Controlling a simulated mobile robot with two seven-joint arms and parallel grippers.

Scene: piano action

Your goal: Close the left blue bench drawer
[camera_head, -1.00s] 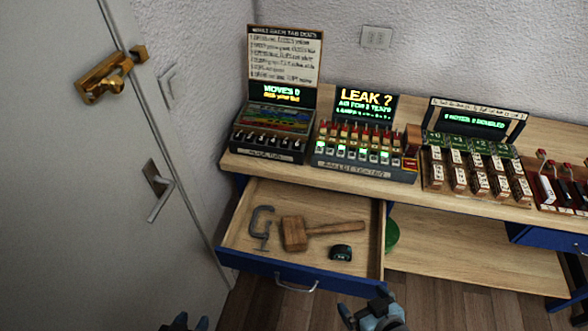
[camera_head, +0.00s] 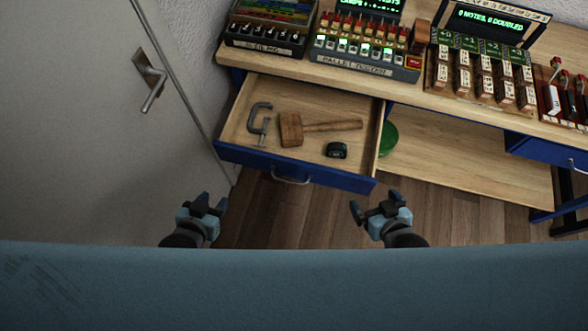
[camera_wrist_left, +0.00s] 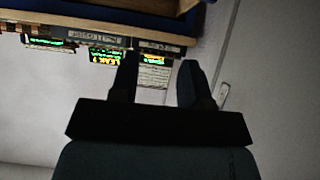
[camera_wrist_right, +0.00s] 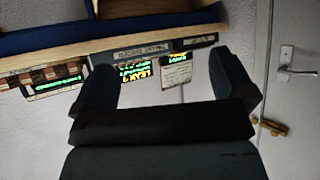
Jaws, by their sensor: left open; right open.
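The left blue bench drawer (camera_head: 330,177) is pulled out from under the bench top, with a blue front and a silver bow handle (camera_head: 291,180). Inside lie a grey C-clamp (camera_head: 258,122), a wooden mallet (camera_head: 292,130) and a small dark tape measure (camera_head: 337,150). My left gripper (camera_head: 209,200) is open and empty, in front of and left of the drawer front. My right gripper (camera_head: 374,208) is open and empty, in front of the drawer's right end. Both are apart from the drawer. The wrist views show empty fingers, with the drawer partly seen at the top.
The wooden bench top (camera_head: 400,99) carries several devices, including a lit panel (camera_head: 365,55) and rows of labelled blocks (camera_head: 483,75). A door (camera_head: 80,130) with a handle stands left. A lower shelf (camera_head: 460,150) holds a green round thing (camera_head: 388,138). Wooden floor lies in front.

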